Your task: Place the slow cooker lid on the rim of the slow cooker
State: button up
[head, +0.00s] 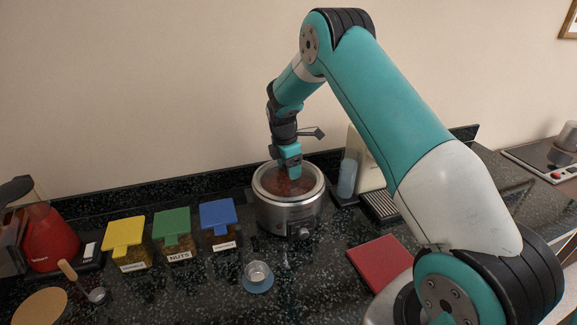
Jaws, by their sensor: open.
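The slow cooker (285,218) is a round metal pot with a knob on its front, standing upright on the dark counter near the back wall. Inside its pale rim shows a reddish-brown round surface. I cannot tell whether a clear slow cooker lid lies over this surface, and I see no separate lid elsewhere. My gripper (291,173) points down over the middle of the slow cooker, its tips at or just above the top. It is open. The tips are small and partly lost against the reddish-brown surface, so contact cannot be told.
Containers with yellow (124,232), green (172,221) and blue lids (218,212) stand left of the cooker. A metal cup (257,271) sits in front. A beige appliance (366,162) and blue bottle (347,178) stand close right. A red board (378,262) lies front right.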

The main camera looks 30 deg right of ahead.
jog(key=shift+r, duration=0.15)
notch_tip(320, 180, up, 12)
jog(key=a+b, duration=0.2)
jog(key=b, duration=0.3)
jog(key=s+a+r+m, duration=0.2)
jog(key=s+a+r, duration=0.2)
jog(key=s+a, duration=0.3)
jog(key=s+a+m+y, duration=0.2)
jog(key=s+a, duration=0.4)
jog(key=s, duration=0.3)
jog(key=s+a+r+m+y, duration=0.1)
jog(key=s+a, duration=0.4)
jog(key=s, duration=0.5)
jog(key=s+a+m+y, duration=0.2)
jog(key=s+a+m, duration=0.2)
jog(key=s, duration=0.6)
jog(key=a, duration=0.2)
jog(key=shift+a+r+y, duration=0.15)
jog(key=shift+a+y, duration=0.15)
jog(key=shift+s, duration=0.15)
